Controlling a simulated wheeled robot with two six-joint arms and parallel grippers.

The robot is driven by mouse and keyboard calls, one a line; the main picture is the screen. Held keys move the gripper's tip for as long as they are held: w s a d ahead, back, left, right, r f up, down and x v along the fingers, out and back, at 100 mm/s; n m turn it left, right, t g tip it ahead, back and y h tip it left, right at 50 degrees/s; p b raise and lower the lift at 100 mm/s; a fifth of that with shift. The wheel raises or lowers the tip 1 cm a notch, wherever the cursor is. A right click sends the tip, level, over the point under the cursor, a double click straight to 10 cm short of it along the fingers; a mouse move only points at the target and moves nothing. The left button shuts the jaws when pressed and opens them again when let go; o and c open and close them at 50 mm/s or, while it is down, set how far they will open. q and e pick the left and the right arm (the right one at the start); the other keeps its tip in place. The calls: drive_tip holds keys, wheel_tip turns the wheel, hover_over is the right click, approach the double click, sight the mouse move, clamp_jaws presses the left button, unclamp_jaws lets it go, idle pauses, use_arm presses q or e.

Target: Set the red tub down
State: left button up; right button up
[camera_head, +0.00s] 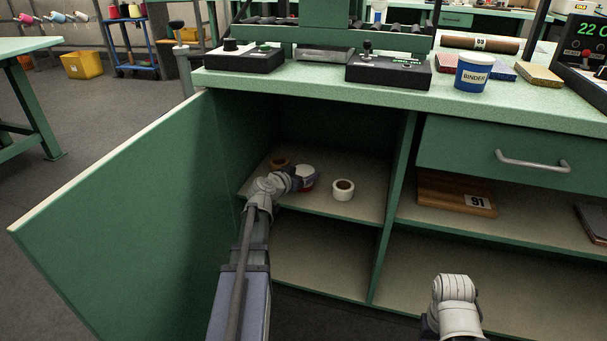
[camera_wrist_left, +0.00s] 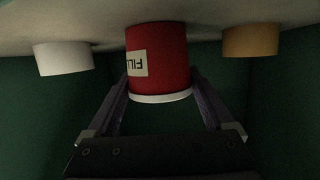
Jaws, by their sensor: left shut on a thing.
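The red tub (camera_wrist_left: 158,62), with a white lid and a label, is between the fingers of my left gripper (camera_wrist_left: 162,103) in the left wrist view, which shows the scene upside down. My left gripper is shut on it. In the head view the tub (camera_head: 307,184) is inside the open cabinet at the upper shelf (camera_head: 318,207), partly hidden by my left gripper (camera_head: 297,180). Its base is at or very close to the shelf; I cannot tell whether it touches. My right arm shows at the bottom right, its fingers out of view.
A white roll (camera_head: 343,190) stands right of the tub on the same shelf, and a tan roll (camera_head: 279,163) stands behind on the left. The open cabinet door (camera_head: 120,220) is left of my arm. A divider (camera_head: 393,210) bounds the compartment on the right.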

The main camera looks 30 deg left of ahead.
use_arm(q)
drive_tip(key=o, duration=1.3)
drive_tip(key=shift+s+r+p, duration=0.2)
drive_tip(key=shift+r+p, duration=0.05)
drive_tip(key=shift+p, duration=0.1)
drive_tip(key=p+v, duration=0.3)
drive_tip(key=v, duration=0.8)
drive_tip(key=shift+s, duration=0.3)
